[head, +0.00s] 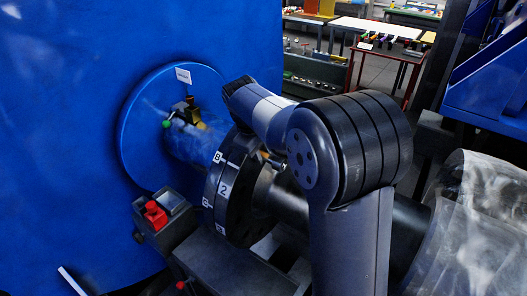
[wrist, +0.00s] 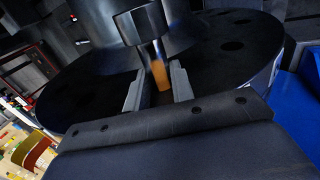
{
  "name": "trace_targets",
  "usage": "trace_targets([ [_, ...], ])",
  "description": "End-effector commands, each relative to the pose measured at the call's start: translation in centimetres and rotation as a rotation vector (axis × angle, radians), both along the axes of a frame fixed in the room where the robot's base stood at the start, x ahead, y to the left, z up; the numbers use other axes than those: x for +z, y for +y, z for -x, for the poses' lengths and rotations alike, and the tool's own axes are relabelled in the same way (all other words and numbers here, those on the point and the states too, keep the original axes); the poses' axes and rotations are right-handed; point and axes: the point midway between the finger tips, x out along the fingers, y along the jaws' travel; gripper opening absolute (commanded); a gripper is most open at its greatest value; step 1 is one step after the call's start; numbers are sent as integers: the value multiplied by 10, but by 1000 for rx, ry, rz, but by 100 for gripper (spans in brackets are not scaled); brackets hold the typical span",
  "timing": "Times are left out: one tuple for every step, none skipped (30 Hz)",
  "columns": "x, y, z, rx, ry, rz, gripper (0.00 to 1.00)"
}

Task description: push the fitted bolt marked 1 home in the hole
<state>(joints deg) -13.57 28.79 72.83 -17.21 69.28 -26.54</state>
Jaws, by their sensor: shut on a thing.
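My gripper (wrist: 158,82) shows in the wrist view, its two grey fingers close on either side of a bolt. The bolt (wrist: 142,25) has a wide dark cylindrical head, a short metal neck and an orange part (wrist: 160,73) between the fingers. No number is readable on it. Behind it is the black coupling flange (wrist: 85,88) with dark holes. I cannot tell how deep the bolt sits in any hole. In the head view the flange (head: 223,190) stands on edge with labels B and 2. My arm hides the gripper and bolt there.
The blue motor housing (head: 60,120) fills the left of the head view. A green-knobbed fitting (head: 185,112) sits on its round cover. A plastic-wrapped part (head: 465,235) is at right. Tables stand far behind.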

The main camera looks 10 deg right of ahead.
Motion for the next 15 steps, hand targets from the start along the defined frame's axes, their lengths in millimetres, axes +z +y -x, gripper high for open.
trace_targets([
  [2,1,-2,1,-4,0,0],
  [3,2,-2,1,-4,0,0],
  [2,1,-2,1,-5,-1,25],
  [2,1,-2,1,-5,-1,28],
  [2,2,-2,2,-5,-1,30],
  [2,2,-2,2,-5,-1,33],
  [2,2,-2,2,-5,-1,36],
  [2,2,-2,2,-5,-1,38],
  [2,2,-2,1,-4,-1,42],
  [1,2,-2,1,-4,-1,44],
  [1,2,-2,1,-4,-1,47],
  [1,2,-2,1,-3,-2,48],
  [1,2,-2,1,-3,-2,48],
  [1,2,-2,1,-3,-2,48],
  [1,2,-2,1,-3,-2,48],
])
